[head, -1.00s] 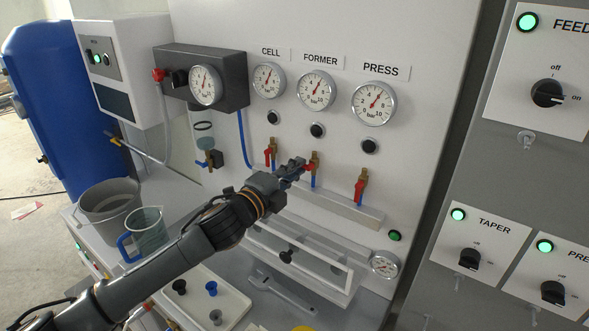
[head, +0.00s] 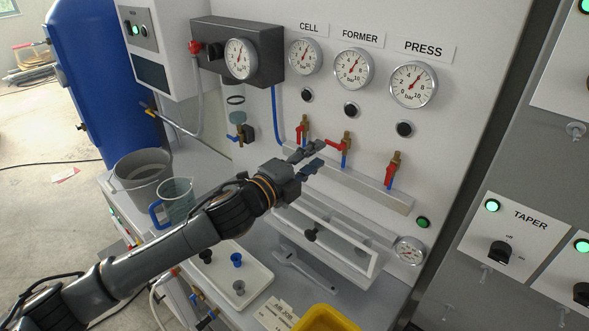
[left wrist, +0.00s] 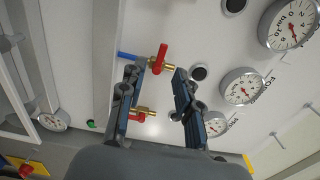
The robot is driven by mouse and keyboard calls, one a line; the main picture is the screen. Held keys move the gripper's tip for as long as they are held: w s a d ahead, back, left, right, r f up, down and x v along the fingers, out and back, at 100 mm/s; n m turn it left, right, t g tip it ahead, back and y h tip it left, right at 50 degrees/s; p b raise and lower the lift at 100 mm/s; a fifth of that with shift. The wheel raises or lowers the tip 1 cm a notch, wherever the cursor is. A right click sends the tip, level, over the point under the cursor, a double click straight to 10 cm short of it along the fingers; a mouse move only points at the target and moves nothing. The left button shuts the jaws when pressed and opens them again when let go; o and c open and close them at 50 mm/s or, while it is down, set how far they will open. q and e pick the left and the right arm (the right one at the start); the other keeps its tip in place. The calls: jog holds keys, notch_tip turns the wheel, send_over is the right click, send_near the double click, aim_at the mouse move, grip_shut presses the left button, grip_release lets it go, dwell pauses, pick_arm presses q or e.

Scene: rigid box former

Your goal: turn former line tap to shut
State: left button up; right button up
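The former line tap (head: 346,140) is the middle brass tap under the FORMER gauge (head: 353,68). Its red handle points left, crosswise to its line. My left gripper (head: 316,156) is open just left of and below that handle, its fingers apart and empty. In the left wrist view the former tap (left wrist: 158,62) shows just beyond the spread fingertips (left wrist: 157,72), its red handle crosswise to the blue pipe. I see no contact, though the exact gap is hard to judge. My right gripper is not in view.
The cell tap (head: 304,128) stands close left of the fingers and the press tap (head: 392,170) to the right, both with handles along their lines. A ledge (head: 350,182) runs below the taps. A bucket (head: 142,178), a jug (head: 175,200) and a yellow bin (head: 328,319) are lower down.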

pick_arm(q)
jog(key=v, duration=0.7)
jog(key=shift+s, duration=0.2)
jog(key=shift+a, duration=0.15)
